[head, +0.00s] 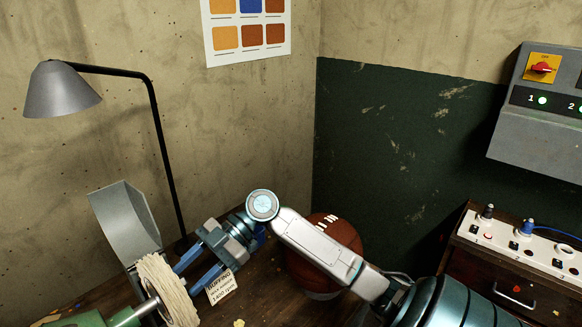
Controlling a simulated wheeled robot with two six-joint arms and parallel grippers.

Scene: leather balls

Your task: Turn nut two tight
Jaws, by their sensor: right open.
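A pale cloth buffing wheel (168,289) sits on a metal shaft (125,317) of a green machine (90,319) at the lower left. I cannot clearly make out a nut marked two; the shaft end near the wheel is small and partly cut by the frame. My right gripper (187,280) has blue fingers, open, reaching left to just beside the wheel's right face. I see nothing between the fingers, and cannot tell whether they touch the wheel. My left gripper is not in view.
A tag reading buffing (221,287) stands right of the fingers. A grey guard (125,222) and a lamp (62,90) are behind the wheel. A brown leather ball (338,232) is behind my right arm. A switch box (545,110) and socket panel (518,243) are at right.

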